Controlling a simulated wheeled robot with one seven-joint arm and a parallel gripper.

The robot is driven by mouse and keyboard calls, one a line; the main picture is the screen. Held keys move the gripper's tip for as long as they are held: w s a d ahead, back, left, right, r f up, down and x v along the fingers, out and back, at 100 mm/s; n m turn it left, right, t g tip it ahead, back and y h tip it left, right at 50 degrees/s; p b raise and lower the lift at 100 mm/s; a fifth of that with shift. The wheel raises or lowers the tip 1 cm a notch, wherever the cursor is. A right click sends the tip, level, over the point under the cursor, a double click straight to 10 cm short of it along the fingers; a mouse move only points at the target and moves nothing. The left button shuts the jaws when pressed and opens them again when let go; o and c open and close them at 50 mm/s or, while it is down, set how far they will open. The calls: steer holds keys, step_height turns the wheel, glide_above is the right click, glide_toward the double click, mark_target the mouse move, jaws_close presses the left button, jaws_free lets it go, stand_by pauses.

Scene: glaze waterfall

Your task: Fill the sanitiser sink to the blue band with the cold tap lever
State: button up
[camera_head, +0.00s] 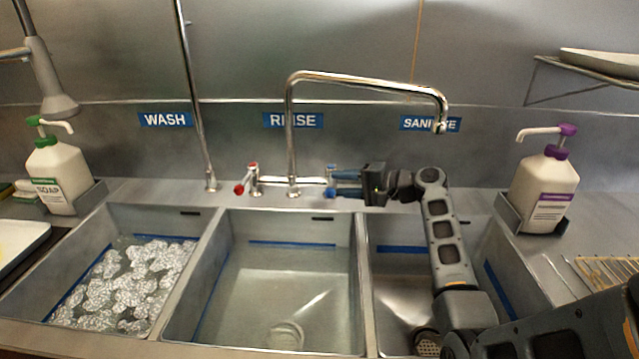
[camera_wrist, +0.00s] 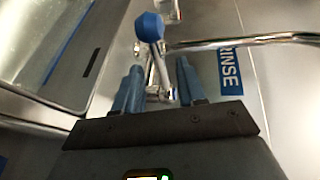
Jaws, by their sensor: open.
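The cold tap lever has a blue knob (camera_wrist: 149,27), seen in the wrist view just beyond the gap between my fingertips. My gripper (camera_wrist: 152,72) is open with nothing between its blue fingers at the tips. In the head view my gripper (camera_head: 335,182) is at the right side of the tap and partly hides the lever. The chrome spout (camera_head: 370,82) reaches right, its outlet over the sanitiser side; no stream shows from it. The sanitiser sink (camera_head: 366,300) is at right, with a blue band (camera_head: 402,249) on its walls. I see no clear water line there; my arm covers part.
A red-knobbed lever (camera_head: 240,188) is left of the spout. The rinse sink (camera_head: 285,213) is in the middle; the wash sink (camera_head: 105,215) holds pale round patterned things. A purple-capped bottle (camera_head: 543,190) stands right, a soap bottle (camera_head: 58,175) left. A vertical pipe (camera_head: 194,90) rises behind.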

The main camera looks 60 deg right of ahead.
steer(key=shift+b+x, duration=0.9)
steer(key=shift+x, duration=1.85)
steer(key=shift+c, duration=0.3)
jaws_close()
